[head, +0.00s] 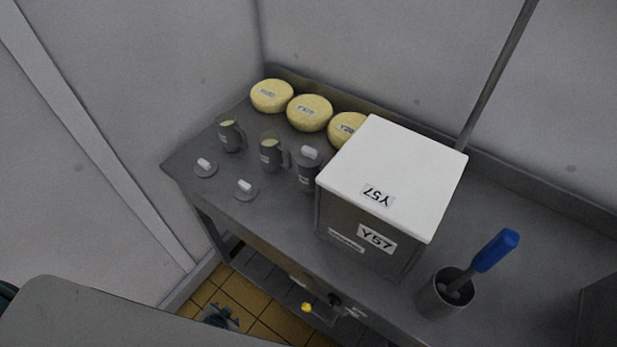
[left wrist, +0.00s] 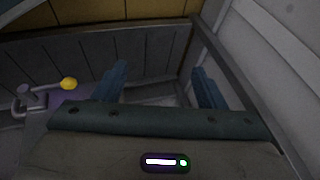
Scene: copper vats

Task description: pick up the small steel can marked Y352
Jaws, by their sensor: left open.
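Three small steel cans with handles stand upright on the steel table: a left one (head: 230,133), a middle one (head: 270,152) and a right one (head: 308,171). The right one has a lid with a white knob on top; the other two are uncovered. Their labels are too small to read, so I cannot tell which is Y352. My left gripper (left wrist: 158,72) is open and empty in the left wrist view, facing dark panels. In the head view it shows small and low (head: 220,317), below the table's front edge, apart from the cans. My right gripper is not in view.
Two loose lids (head: 205,167) (head: 245,189) lie before the cans. Yellow cheeses (head: 309,112) stand behind. A large white-topped box (head: 394,172) marked Y57 stands right of the cans. A steel pot (head: 440,300) holds a blue-handled tool. A yellow knob (head: 306,307) shows below the table edge.

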